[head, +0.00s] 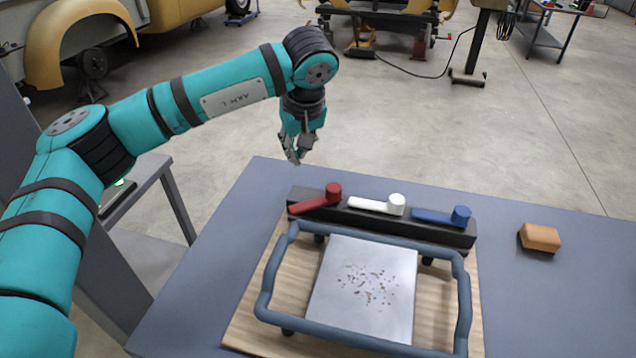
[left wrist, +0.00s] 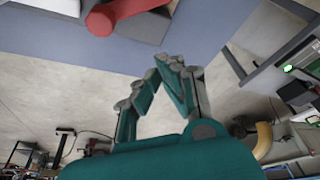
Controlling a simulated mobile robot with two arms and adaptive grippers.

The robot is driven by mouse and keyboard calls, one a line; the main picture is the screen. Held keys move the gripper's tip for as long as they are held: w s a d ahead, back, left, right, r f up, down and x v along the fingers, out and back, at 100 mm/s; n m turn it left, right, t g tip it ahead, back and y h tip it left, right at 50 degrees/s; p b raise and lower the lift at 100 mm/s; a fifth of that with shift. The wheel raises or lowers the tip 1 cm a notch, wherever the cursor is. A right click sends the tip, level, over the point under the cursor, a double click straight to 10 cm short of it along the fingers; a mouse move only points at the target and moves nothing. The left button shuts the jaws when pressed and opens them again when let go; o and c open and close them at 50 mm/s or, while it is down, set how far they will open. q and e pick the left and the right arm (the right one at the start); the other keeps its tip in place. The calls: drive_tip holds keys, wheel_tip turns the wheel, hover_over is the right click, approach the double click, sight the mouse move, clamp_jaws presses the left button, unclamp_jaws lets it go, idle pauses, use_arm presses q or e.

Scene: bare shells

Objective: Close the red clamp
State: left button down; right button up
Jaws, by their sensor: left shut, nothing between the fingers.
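The red clamp (head: 316,202) is a lever with a round knob at its right end. It sits at the left end of a black bar (head: 458,236), lying roughly along it and slanting a little. It also shows in the left wrist view (left wrist: 125,10) at the top edge, partly cut off. My left gripper (head: 294,160) is shut and empty, above and behind the table's back edge, apart from the red clamp. Its fingers meet near the middle of the left wrist view (left wrist: 158,76). My right gripper is not in view.
A white lever (head: 370,206) and a blue lever (head: 436,216) share the bar. In front, a blue-grey tube frame (head: 265,290) surrounds a metal plate (head: 360,310) on a wooden board (head: 245,325). An orange-brown block (head: 540,237) lies on the right of the table (head: 215,265).

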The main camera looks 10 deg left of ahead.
sight(299, 195)
use_arm(q)
drive_tip(key=p+x, duration=0.1)
drive_tip(key=x, duration=0.8)
drive_tip(key=shift+w+a+f, duration=0.1)
drive_tip(key=shift+a+f, duration=0.05)
drive_tip(key=shift+f, duration=0.05)
drive_tip(key=shift+s+d+f+p, duration=0.1)
drive_tip(key=shift+s+d+p, duration=0.8)
drive_tip(key=shift+s, duration=0.3)
drive_tip(key=shift+s+d+f, duration=0.1)
drive_tip(key=shift+s+d, duration=0.15)
drive_tip(key=shift+s, duration=0.1)
